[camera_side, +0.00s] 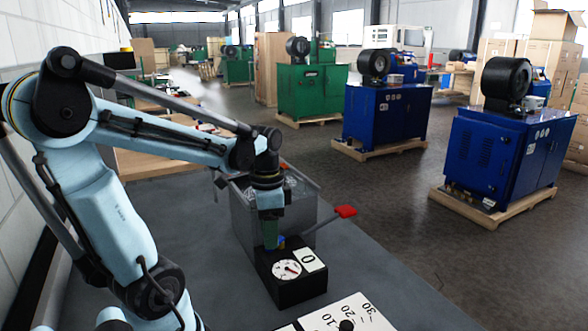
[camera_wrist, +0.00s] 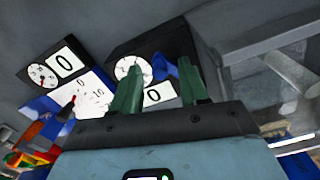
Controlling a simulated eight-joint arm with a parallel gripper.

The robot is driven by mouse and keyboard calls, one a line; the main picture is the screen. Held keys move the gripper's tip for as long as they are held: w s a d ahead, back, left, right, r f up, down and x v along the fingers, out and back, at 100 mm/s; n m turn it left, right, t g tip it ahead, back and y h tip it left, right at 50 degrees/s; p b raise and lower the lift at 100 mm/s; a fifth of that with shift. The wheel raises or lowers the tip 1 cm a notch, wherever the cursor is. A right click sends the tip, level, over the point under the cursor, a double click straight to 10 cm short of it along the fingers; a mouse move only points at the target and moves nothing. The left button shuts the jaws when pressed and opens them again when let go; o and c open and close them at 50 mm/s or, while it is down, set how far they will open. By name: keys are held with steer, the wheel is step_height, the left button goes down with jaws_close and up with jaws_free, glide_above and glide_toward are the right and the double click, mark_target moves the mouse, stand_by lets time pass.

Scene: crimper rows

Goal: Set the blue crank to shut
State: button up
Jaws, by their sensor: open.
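The blue crank (camera_wrist: 160,70) shows between my green fingers in the wrist view. It sits at the edge of a black box (camera_side: 302,291) that carries a round white dial (camera_side: 286,269) with a red needle and a placard reading 0. In the side view only a small bit of the blue crank (camera_side: 281,240) shows beside the fingertips. My gripper (camera_side: 270,241) points down at the back of this box. In the wrist view my gripper (camera_wrist: 162,65) is open, with a finger on each side of the crank. I cannot tell whether either finger touches it.
A grey see-through bin (camera_side: 245,215) stands behind the box. A white numbered scale (camera_side: 362,314) lies in front. A second dial box (camera_wrist: 42,76) is at the wrist view's left. The grey bench is clear at right.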

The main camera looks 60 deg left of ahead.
steer(key=shift+f, duration=0.15)
jaws_close()
steer(key=shift+m, duration=0.3)
steer(key=shift+s+a+m, duration=0.2)
steer(key=shift+a+m, duration=0.25)
steer(key=shift+m, duration=0.65)
steer(key=shift+s+a+m, duration=0.1)
steer(key=shift+a+m, duration=0.2)
steer(key=shift+m, duration=0.55)
steer(key=shift+a+m, duration=0.25)
steer(key=shift+m, duration=0.6)
